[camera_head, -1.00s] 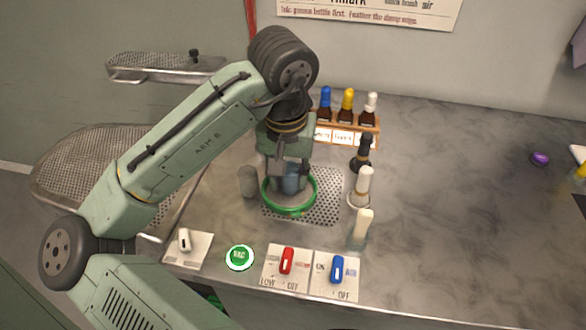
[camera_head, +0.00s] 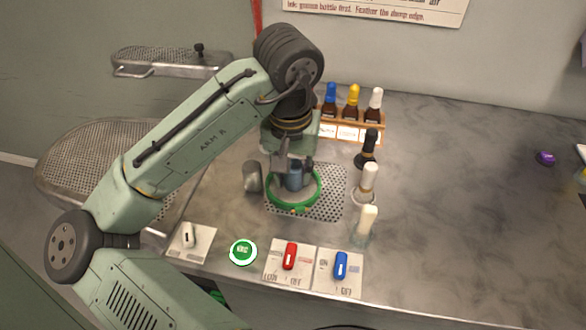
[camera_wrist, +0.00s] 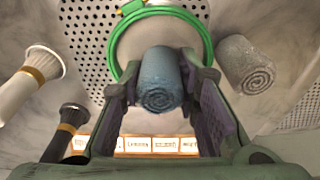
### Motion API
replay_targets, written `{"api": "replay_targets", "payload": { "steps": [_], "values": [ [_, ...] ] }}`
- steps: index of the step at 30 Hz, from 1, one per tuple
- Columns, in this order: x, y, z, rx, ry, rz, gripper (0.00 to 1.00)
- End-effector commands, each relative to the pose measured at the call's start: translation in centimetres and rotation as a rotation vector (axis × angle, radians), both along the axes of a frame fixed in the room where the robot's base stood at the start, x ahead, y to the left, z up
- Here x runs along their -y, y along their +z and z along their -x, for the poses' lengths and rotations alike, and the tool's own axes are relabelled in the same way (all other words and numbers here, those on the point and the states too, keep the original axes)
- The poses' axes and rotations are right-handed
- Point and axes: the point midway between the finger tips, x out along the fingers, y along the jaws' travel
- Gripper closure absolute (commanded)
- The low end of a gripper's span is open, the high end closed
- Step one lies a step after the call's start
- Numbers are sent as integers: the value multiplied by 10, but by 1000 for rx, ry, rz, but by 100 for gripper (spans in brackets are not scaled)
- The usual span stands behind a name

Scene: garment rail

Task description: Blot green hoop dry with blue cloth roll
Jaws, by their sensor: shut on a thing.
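The green hoop (camera_head: 299,208) lies around a pale fabric disc on the perforated plate, with a small green knob at its near edge. In the wrist view the green hoop (camera_wrist: 205,30) rings the pale surface. My gripper (camera_head: 294,172) is shut on the blue cloth roll (camera_head: 294,178) over the inside of the hoop. In the wrist view the blue cloth roll (camera_wrist: 160,78) sits between the two fingers of my gripper (camera_wrist: 165,88), its spiral end towards the camera. Whether the roll's far end touches the fabric is hidden.
A grey roll (camera_head: 252,177) stands just left of the hoop. White-handled brushes (camera_head: 368,180) and a black-handled one (camera_head: 369,146) stand to the right. A bottle rack (camera_head: 352,128) is behind. Red (camera_head: 290,256) and blue (camera_head: 341,266) switches are in front. The right counter is mostly clear.

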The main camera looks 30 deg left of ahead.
Motion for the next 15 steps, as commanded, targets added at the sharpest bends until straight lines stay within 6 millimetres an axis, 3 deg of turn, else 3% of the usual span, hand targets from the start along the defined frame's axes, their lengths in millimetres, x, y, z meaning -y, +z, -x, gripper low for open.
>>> {"api": "replay_targets", "payload": {
  "steps": [15],
  "values": [
    [0, -7, 0, 0, 0, 0, 88]
  ]
}}
